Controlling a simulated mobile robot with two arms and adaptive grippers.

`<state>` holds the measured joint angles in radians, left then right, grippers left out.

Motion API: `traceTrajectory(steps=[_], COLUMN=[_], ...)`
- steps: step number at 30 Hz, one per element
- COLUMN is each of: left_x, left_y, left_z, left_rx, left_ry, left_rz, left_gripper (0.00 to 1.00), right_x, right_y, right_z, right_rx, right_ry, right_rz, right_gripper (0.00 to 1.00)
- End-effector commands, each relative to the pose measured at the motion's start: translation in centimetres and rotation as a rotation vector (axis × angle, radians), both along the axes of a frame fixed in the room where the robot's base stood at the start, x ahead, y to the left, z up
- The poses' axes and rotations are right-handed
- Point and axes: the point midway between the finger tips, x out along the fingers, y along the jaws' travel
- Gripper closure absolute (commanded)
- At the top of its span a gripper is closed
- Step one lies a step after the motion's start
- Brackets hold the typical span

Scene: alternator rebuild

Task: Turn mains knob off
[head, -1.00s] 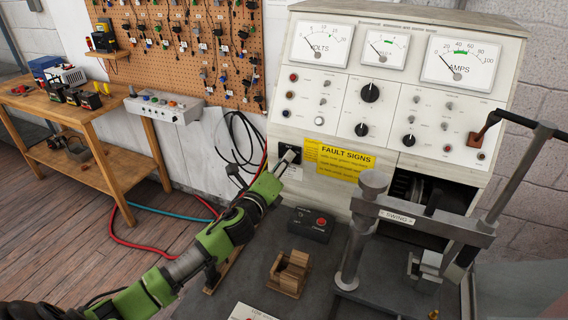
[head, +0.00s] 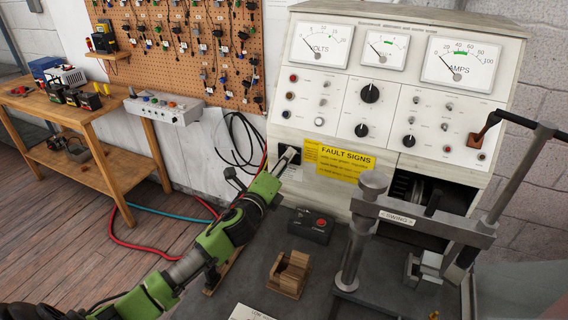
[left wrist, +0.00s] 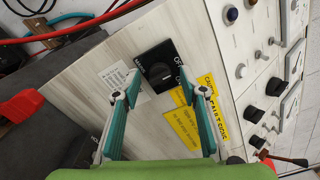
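The mains knob (left wrist: 160,73) is a black round knob on a black square plate on the lower left of the test bench's front. In the left wrist view it lies between my left gripper's (left wrist: 158,80) two teal fingertips, which are apart with nothing held. I cannot tell how near the tips are to the plate. In the head view, my left gripper (head: 286,160) is at the black mains plate (head: 290,151) and covers much of it. The knob itself is hidden there. My right gripper is not in view.
A yellow fault signs label (head: 345,159) is right of the mains plate. Cables (head: 238,145) hang at the left.

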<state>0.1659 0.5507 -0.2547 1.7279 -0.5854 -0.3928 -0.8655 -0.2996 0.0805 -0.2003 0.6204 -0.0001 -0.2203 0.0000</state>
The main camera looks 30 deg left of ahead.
Motion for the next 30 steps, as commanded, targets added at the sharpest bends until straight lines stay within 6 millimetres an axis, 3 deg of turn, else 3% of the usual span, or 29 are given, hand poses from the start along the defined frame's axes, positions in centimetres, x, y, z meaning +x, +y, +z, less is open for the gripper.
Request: traceTrajectory(steps=[8,13,30], left_x=[0.0,-1.1,-10.5], left_y=[0.0,-0.1,-0.6], left_z=[0.0,-0.1,-0.2], left_rx=[0.002,0.003,0.001], left_ry=[0.000,0.001,0.002], left_rz=[0.000,0.000,0.000], left_gripper=[0.62,0.62,0.62], right_x=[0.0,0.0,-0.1], right_y=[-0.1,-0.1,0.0], right_z=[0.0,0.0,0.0], right_rx=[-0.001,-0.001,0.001], right_ry=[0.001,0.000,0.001], right_rz=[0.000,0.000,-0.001], right_gripper=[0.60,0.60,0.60])
